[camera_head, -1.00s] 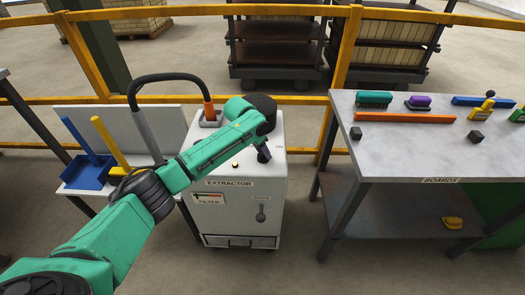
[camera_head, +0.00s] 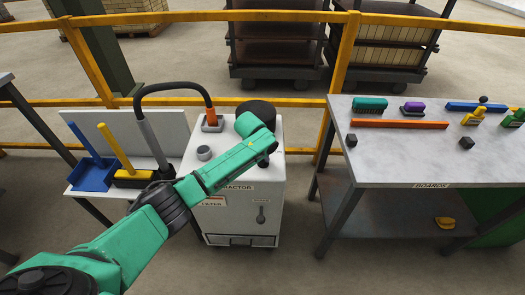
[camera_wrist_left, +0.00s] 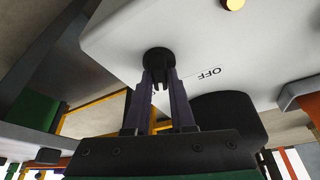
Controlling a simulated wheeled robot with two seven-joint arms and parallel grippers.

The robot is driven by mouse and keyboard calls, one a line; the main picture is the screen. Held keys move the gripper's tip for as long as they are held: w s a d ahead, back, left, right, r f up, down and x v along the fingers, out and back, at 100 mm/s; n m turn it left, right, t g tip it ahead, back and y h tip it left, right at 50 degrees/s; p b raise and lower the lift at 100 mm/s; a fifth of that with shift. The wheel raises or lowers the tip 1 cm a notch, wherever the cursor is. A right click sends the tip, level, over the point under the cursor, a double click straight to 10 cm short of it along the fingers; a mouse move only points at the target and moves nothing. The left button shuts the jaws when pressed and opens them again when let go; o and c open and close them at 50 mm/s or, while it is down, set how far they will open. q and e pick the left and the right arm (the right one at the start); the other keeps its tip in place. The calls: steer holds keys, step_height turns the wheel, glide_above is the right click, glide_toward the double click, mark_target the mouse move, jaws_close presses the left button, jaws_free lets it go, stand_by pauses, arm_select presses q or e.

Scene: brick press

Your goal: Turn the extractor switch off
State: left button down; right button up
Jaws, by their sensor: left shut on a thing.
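The extractor (camera_head: 222,225) is a white cabinet in the middle of the head view, with my green left arm crossing over its top. The arm hides part of its name label. In the left wrist view its white panel (camera_wrist_left: 115,45) carries a round black switch knob (camera_wrist_left: 159,55) with an OFF label (camera_wrist_left: 209,73) beside it. Another label is mostly hidden behind a finger. My left gripper (camera_wrist_left: 161,82) is shut on the switch knob, with its dark fingers at either side of the knob's grip. My right gripper is not in view.
An amber lamp (camera_wrist_left: 234,4) sits on the panel. A hose with an orange end (camera_head: 210,116) and a grey round fitting (camera_head: 204,153) are on the extractor's top. A blue dustpan (camera_head: 93,174) is left; the boards table (camera_head: 400,160) is right. A yellow railing (camera_head: 300,100) runs behind.

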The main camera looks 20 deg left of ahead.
arm_select(q)
steer(key=shift+d+r+n+y+p, duration=0.1)
steer(key=shift+n+y+p, duration=0.4)
steer(key=shift+n, duration=0.5)
steer(key=shift+n+p, duration=0.3)
steer(key=shift+n, duration=0.6)
steer(key=shift+d+f+n+y, duration=0.1)
steer(key=shift+f+n+y, duration=0.1)
steer(key=shift+n+y, duration=0.55)
steer(key=shift+n+g+b, duration=0.3)
steer(key=shift+n+b, duration=0.15)
steer(key=shift+n, duration=0.6)
steer(key=shift+f+n+y+b, duration=0.15)
steer(key=shift+n+y+b, duration=0.3)
steer(key=shift+n+b, duration=0.35)
steer(key=n+g+y+b, duration=0.1)
steer(key=n+b, duration=0.2)
steer(key=b, duration=0.1)
steer(key=shift+w+n, duration=0.1)
steer(key=shift+n, duration=0.3)
steer(key=shift+r+n+g+b, duration=0.2)
steer(key=shift+n+g+b, duration=0.3)
steer(key=shift+b, duration=0.4)
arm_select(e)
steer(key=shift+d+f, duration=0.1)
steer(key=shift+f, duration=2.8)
